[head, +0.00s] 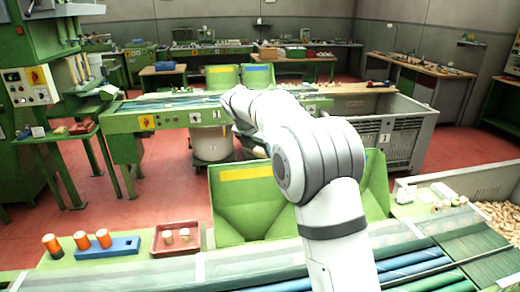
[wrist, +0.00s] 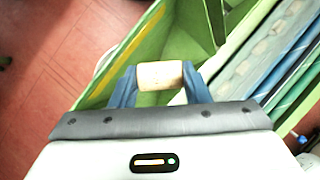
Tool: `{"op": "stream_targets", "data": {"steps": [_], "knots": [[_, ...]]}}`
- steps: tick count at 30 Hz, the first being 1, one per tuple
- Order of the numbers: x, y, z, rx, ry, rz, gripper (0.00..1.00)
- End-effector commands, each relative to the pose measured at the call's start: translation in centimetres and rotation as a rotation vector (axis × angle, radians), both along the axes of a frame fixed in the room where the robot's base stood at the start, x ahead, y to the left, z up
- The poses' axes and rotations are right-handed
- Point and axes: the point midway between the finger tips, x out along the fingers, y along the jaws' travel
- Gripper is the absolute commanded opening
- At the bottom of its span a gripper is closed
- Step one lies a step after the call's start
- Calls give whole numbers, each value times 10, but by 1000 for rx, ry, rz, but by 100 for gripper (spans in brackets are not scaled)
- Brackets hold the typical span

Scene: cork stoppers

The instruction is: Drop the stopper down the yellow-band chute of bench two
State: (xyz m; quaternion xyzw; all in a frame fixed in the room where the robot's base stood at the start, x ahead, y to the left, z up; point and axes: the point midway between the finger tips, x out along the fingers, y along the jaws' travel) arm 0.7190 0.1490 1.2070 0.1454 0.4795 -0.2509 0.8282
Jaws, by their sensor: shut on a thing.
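My gripper (wrist: 160,78) is shut on a pale cork stopper (wrist: 160,75), held crosswise between its two blue fingers. In the head view, a green chute with a yellow band (head: 245,174) stands at the near bench, and a second near chute (head: 375,182) is mostly behind my arm. The far bench has a yellow-band chute (head: 221,77) and a blue-band chute (head: 258,75). My arm hides the gripper and stopper in the head view.
On the near bench are a blue block (head: 108,247) with orange-topped pieces and a red tray (head: 177,238) with two stoppers. A grey crate (head: 385,135) stands right of the far bench. A bin of corks (head: 497,210) is at the right. Red floor is open at left.

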Motion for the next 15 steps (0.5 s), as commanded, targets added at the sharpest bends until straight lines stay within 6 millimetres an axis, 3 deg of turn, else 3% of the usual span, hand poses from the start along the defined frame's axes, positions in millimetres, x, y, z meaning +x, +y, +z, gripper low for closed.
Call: {"op": "stream_targets", "data": {"steps": [3,14,15], "knots": [[0,0,-15,1,0,0,21],[0,1,-15,0,0,1,21],[0,1,-15,0,0,1,45]]}}
